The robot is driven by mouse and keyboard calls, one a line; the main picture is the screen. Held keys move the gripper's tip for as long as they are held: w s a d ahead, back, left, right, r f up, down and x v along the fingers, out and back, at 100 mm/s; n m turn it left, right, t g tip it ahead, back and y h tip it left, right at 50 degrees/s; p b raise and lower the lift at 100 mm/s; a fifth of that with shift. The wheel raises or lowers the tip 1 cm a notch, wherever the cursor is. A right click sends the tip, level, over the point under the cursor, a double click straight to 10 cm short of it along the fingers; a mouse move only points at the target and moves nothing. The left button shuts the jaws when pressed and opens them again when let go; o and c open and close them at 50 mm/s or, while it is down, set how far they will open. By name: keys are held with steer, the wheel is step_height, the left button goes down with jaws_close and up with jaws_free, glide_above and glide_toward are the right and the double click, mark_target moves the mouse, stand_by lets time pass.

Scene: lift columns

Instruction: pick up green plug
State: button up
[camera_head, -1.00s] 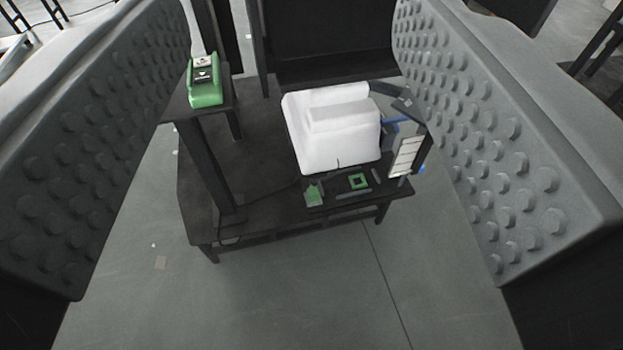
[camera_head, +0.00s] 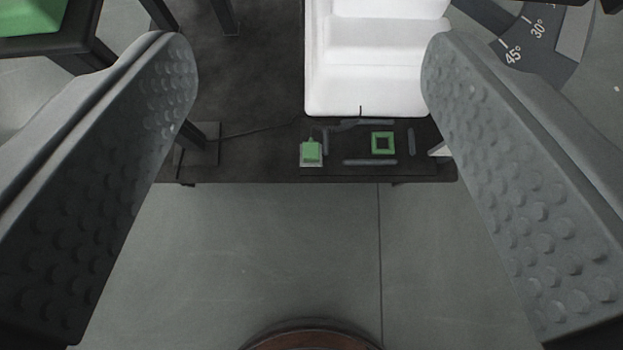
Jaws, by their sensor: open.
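The green plug (camera_head: 312,150) is a small green block with a narrow tip, on a light grey square base near the front edge of the dark table (camera_head: 240,95). My gripper (camera_head: 308,40) is open, with its two studded grey fingers wide apart at the left and right of the picture. The plug shows between the fingers, farther off and apart from both. Nothing is held.
A green square frame (camera_head: 383,143) lies right of the plug, with grey bars (camera_head: 370,162) around it. A large white block (camera_head: 375,60) stands behind. A green object (camera_head: 30,17) sits on a raised stand at upper left. A brown rounded thing (camera_head: 310,335) shows at the bottom. A dark angle-marked plate (camera_head: 525,40) is at upper right.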

steer(key=w+f+g, duration=0.2)
steer(key=w+f, duration=0.2)
steer(key=f, duration=0.6)
steer(key=w+f+g, duration=0.2)
steer(key=w+f, duration=0.2)
steer(key=f, duration=0.7)
steer(key=g, duration=0.3)
glide_toward(311, 150)
steer(key=shift+x, duration=5.2)
steer(key=shift+s, duration=0.1)
steer(key=shift+c, duration=0.2)
steer(key=c, duration=1)
